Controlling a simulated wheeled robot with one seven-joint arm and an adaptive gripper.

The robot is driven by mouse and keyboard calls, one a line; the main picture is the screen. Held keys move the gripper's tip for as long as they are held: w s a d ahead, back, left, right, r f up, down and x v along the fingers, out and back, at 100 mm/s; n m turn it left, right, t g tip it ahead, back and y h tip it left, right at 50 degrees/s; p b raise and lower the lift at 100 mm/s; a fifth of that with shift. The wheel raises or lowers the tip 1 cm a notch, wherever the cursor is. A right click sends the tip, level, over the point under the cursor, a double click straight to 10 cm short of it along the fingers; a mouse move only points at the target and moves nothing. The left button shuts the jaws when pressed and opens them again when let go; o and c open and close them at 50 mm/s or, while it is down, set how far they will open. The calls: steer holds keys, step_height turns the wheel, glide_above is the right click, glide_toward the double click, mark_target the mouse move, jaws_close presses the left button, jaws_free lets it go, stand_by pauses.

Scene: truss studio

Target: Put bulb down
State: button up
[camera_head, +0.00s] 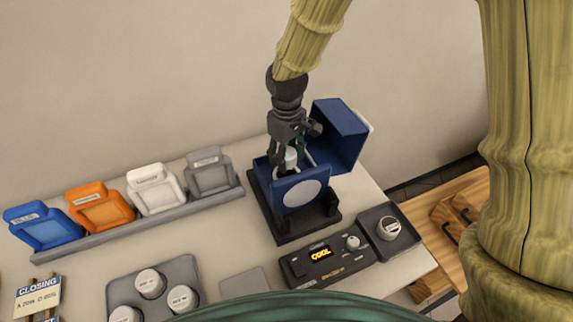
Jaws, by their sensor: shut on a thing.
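My gripper (290,146) points down into an open blue housing (298,200) at the back right of the table. It is shut on the bulb (291,158), whose whitish body shows just below the fingers at the housing's opening. The housing's front wall hides the lower part of the bulb, so I cannot tell whether it touches anything inside. The housing's blue lid (340,128) stands swung open to the right. A pale round disc is on the housing's front, and the housing sits in a dark base (293,236).
A control box (325,258) reads "COOL" in front. A dark tray (372,222) holds one round white-topped item; a grey tray (187,267) holds several. Blue, orange, white and grey frames stand on a rail (150,222) at left. A flat grey pad (243,284) is bare.

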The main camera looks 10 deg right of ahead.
mark_target(287, 173)
steer(key=shift+w+f, duration=0.2)
steer(key=shift+f, duration=0.25)
steer(key=shift+s+f, duration=0.3)
steer(key=shift+s, duration=0.1)
steer(key=f, duration=0.1)
steer(key=f+p, duration=0.1)
steer(key=f, duration=0.1)
steer(key=shift+w+f, duration=0.2)
steer(key=shift+f, duration=0.05)
steer(key=shift+s, duration=0.1)
steer(key=shift+s+f, duration=0.15)
steer(key=shift+f, duration=0.4)
steer(key=shift+s+f, duration=0.15)
steer(key=o, duration=0.9)
steer(key=shift+f, duration=0.1)
steer(key=shift+c, duration=0.2)
steer(key=shift+o, duration=0.8)
steer(key=shift+w+f, duration=0.15)
steer(key=shift+w, duration=0.05)
